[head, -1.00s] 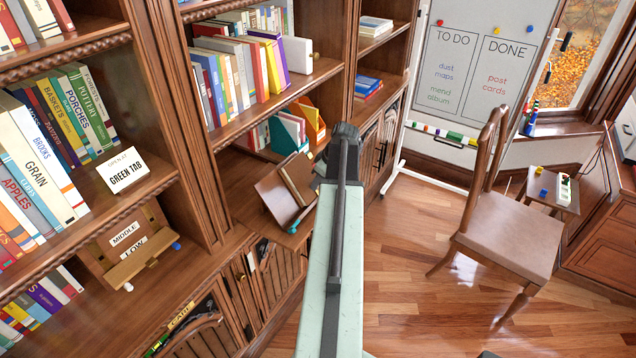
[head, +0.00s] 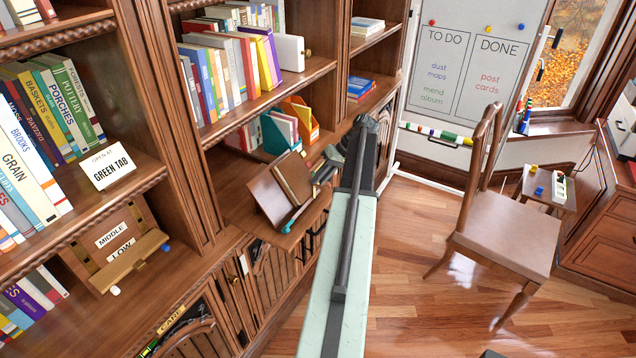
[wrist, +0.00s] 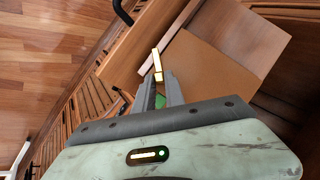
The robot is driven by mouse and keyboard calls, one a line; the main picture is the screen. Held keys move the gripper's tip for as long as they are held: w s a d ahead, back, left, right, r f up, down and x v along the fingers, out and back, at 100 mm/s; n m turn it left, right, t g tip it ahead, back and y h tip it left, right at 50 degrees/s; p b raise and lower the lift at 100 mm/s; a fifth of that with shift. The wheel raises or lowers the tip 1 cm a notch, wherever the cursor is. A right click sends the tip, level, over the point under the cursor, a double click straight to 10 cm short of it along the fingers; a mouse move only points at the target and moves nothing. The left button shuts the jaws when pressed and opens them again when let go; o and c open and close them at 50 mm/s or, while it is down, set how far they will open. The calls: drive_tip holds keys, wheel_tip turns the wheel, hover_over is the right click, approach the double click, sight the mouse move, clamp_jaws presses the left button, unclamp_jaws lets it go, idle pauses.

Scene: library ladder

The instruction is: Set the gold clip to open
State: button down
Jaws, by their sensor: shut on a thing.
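The gold clip (wrist: 157,64) is a narrow, bright gold bar at the edge of a brown board (wrist: 205,65) in the wrist view. My gripper (wrist: 161,80) is shut on the clip, with its two fingers close together at the clip's lower end. In the head view my gripper (head: 326,172) is small and partly hidden by my arm, just right of a tilted wooden book stand (head: 264,196) on the shelf ledge. The clip cannot be made out there. The fingers cover part of the clip, so its setting is hard to tell.
Orange and teal file holders (head: 298,115) stand behind the book stand. A "GREEN TAB" card (head: 108,165) and a MIDDLE/LOW board (head: 118,250) are on the left shelves. A chair (head: 500,235) stands on open floor at right.

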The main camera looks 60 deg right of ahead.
drive_tip(key=shift+s+d+f+m+t+y+b, duration=0.2)
drive_tip(key=shift+d+f+m+t+y+b, duration=0.15)
drive_tip(key=shift+m+b, duration=0.45)
drive_tip(key=c, duration=1.4)
unclamp_jaws()
drive_tip(key=shift+r, duration=0.1)
drive_tip(key=p+v, duration=0.6)
drive_tip(key=v, duration=0.1)
drive_tip(key=shift+s+d+r, duration=0.2)
drive_tip(key=shift+s+d, duration=0.05)
